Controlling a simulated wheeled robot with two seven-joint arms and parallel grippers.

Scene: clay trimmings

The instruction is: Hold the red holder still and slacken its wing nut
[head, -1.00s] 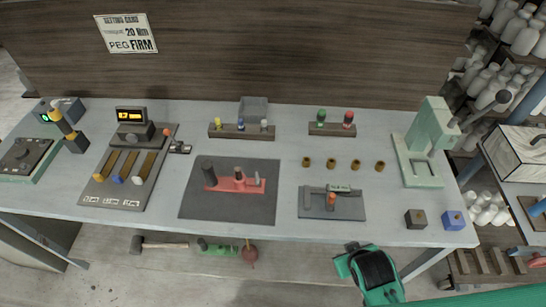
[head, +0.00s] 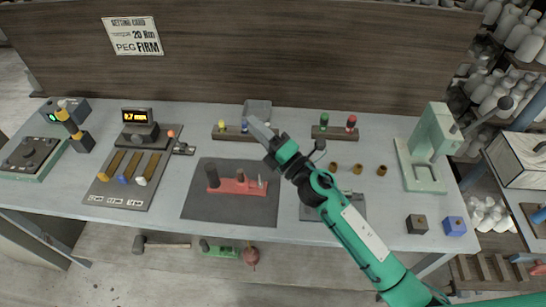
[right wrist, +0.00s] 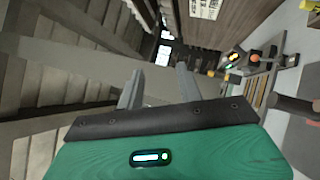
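The red holder (head: 236,187) lies on the dark mat (head: 205,210) in the head view. A dark post (head: 212,176) stands at its left end. A small pale piece, perhaps the wing nut (head: 261,183), stands at its right end; its shape is too small to be sure. My right gripper (head: 259,128) is beyond and above the holder, apart from it, its fingers pointing up and left. In the right wrist view its two grey fingers (right wrist: 160,88) are spread with nothing between them. My left gripper is in neither current view.
Behind are two peg racks (head: 232,133) (head: 333,133) and a grey bin (head: 257,110). My right arm partly covers a grey plate (head: 352,208).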

